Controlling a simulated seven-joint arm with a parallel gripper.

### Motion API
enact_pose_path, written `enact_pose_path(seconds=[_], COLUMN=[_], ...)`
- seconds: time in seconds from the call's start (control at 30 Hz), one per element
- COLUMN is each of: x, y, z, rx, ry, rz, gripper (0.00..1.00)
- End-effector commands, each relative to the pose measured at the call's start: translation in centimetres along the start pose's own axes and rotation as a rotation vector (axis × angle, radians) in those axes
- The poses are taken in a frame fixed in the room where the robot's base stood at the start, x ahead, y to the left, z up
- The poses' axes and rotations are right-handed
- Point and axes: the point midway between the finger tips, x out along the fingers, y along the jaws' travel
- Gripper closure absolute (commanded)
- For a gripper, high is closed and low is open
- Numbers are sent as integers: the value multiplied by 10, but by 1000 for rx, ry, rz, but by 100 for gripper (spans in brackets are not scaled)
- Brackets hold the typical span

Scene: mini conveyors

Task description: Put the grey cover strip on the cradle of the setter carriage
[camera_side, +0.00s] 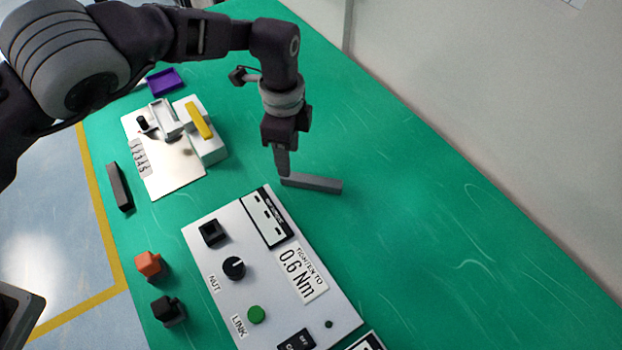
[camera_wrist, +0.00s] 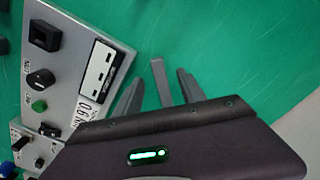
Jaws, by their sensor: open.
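The grey cover strip (camera_side: 318,184) lies flat on the green table, to the right of the white control panel. My gripper (camera_side: 284,170) is above its left end, pointing down. In the wrist view my gripper (camera_wrist: 160,95) is open, with the strip (camera_wrist: 159,75) showing between its two fingers. I cannot tell whether the fingers touch it or are still above it. What looks like the setter carriage is the pale fixture (camera_side: 167,118) on the silver plate at the back left. I cannot make out its cradle clearly.
The control panel (camera_side: 205,262) is close to my gripper. A white block with a yellow bar (camera_side: 199,120) stands beside the fixture, with a purple tray (camera_side: 165,82) behind. A dark bar (camera_side: 118,187) and orange block (camera_side: 149,264) lie left. The table's right side is clear.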

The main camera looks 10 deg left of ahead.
Motion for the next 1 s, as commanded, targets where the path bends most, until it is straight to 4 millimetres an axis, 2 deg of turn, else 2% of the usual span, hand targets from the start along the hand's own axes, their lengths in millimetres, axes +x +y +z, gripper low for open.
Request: enact_pose_path(seconds=[0.3, 0.57, 0.8, 1.0], x=[54, 58, 58, 58], y=[4, 3, 3, 3], z=[3, 3, 3, 3], rx=[-4, -5, -6, -6], ry=[-2, 0, 0, 1], rz=[2, 0, 0, 0], gripper=[53, 53, 98, 100])
